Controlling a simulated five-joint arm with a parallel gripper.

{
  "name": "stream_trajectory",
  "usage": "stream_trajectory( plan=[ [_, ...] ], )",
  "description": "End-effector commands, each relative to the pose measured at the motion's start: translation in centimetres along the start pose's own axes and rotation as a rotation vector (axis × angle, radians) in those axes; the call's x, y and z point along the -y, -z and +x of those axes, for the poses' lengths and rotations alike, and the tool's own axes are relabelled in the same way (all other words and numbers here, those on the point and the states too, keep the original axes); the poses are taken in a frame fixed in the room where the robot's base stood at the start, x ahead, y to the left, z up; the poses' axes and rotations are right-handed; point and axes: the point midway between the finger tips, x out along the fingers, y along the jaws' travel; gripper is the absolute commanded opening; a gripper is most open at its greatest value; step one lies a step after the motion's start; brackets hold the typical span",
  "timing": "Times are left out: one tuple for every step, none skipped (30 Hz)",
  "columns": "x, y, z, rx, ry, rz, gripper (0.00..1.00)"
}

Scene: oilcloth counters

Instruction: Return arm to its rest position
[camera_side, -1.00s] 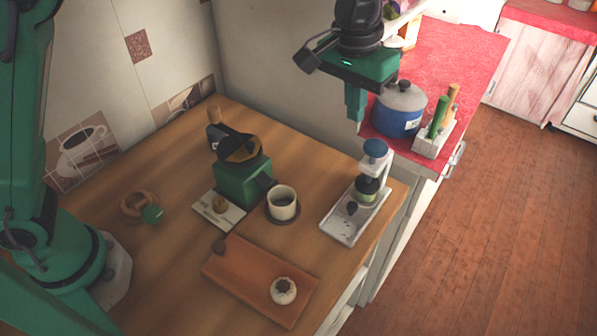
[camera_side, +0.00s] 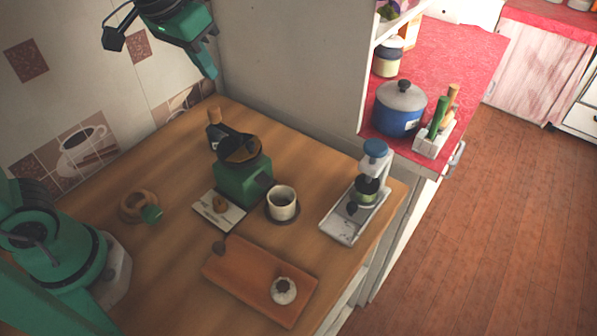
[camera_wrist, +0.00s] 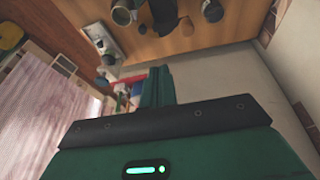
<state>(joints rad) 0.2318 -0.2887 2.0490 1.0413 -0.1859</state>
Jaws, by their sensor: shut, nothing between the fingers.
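My gripper (camera_side: 208,68) is high at the top left of the side view, in front of the tiled wall and well above the wooden counter (camera_side: 135,265). Its green fingers are together with nothing between them. In the wrist view the shut fingers (camera_wrist: 157,88) point up the picture, with the counter and its items beyond them at the top. My green arm base stands at the lower left of the side view. The upper part of my arm is out of the frame.
A blue pot (camera_side: 398,118) sits on the red counter (camera_side: 455,60). The air around my gripper is clear.

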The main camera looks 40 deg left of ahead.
Motion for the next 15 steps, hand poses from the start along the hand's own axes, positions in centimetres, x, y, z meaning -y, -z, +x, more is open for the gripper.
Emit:
stream_trajectory(
  plan=[
    [0.9,-0.9,-0.3,-0.016,0.004,-0.006,0.00],
    [1.4,-1.5,-0.4,-0.024,0.007,-0.009,0.00],
    [1.9,-2.2,-0.5,-0.034,0.011,-0.009,0.00],
    [2.3,-2.8,-0.5,-0.042,0.014,-0.011,0.00],
    [2.8,-3.3,-0.5,-0.050,0.017,-0.013,0.00],
    [3.3,-4.1,-0.6,-0.060,0.021,-0.014,0.00],
    [3.7,-4.6,-0.6,-0.068,0.025,-0.016,0.00],
    [4.0,-5.2,-0.6,-0.075,0.028,-0.017,0.00],
    [4.5,-6.0,-0.5,-0.086,0.034,-0.019,0.00],
    [4.9,-6.5,-0.5,-0.093,0.038,-0.020,0.00],
    [5.2,-7.1,-0.4,-0.101,0.041,-0.021,0.00],
    [5.6,-7.8,-0.3,-0.110,0.047,-0.023,0.00],
    [5.8,-8.3,-0.2,-0.116,0.051,-0.023,0.00],
    [6.1,-8.8,-0.1,-0.123,0.054,-0.024,0.00],
    [6.4,-9.4,0.0,-0.131,0.059,-0.026,0.00]
  ],
)
